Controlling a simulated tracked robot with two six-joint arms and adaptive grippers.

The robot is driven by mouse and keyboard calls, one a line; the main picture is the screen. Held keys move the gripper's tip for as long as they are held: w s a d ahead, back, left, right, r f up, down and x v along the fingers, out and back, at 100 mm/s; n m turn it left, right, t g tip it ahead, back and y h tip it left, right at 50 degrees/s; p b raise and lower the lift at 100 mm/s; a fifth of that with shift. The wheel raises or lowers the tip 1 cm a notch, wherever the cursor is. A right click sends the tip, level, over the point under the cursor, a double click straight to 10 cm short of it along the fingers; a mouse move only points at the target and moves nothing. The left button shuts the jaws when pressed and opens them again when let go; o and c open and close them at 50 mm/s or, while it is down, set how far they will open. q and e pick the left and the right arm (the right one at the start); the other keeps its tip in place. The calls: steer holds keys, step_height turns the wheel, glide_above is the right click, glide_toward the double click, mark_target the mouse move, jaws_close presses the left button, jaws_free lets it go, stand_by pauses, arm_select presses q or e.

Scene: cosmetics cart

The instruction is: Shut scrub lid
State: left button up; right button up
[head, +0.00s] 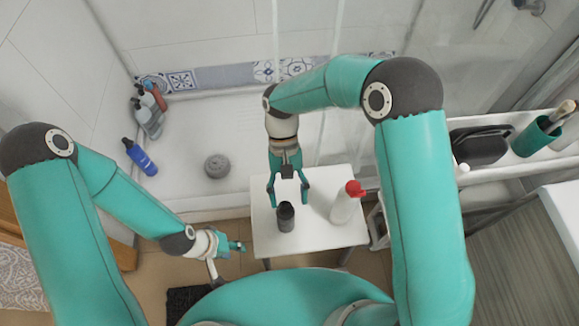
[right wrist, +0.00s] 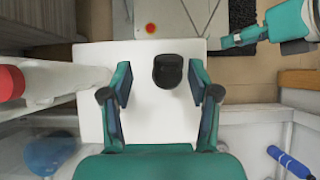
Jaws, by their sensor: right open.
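A small dark grey container (head: 286,217), likely the scrub, stands on the white table (head: 318,236). It also shows in the right wrist view (right wrist: 168,71). I cannot tell whether its lid is open or shut. My right gripper (head: 287,199) is open and empty, its fingers spread just behind the container in the head view. In the right wrist view its fingertips (right wrist: 160,94) lie to either side of the container's near edge, with clear gaps. My left gripper (head: 238,246) is off the table's left edge, apart from the container; its jaw state is unclear.
A white bottle with a red cap (head: 346,203) stands on the table to the right of the container. A blue bottle (head: 140,157) and a grey round thing (head: 217,166) are in the shower tray behind. The table's front part is clear.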

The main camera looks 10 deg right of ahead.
steer(key=v, duration=0.9)
steer(key=shift+r, duration=0.15)
steer(key=shift+w, duration=0.1)
steer(key=shift+c, duration=0.3)
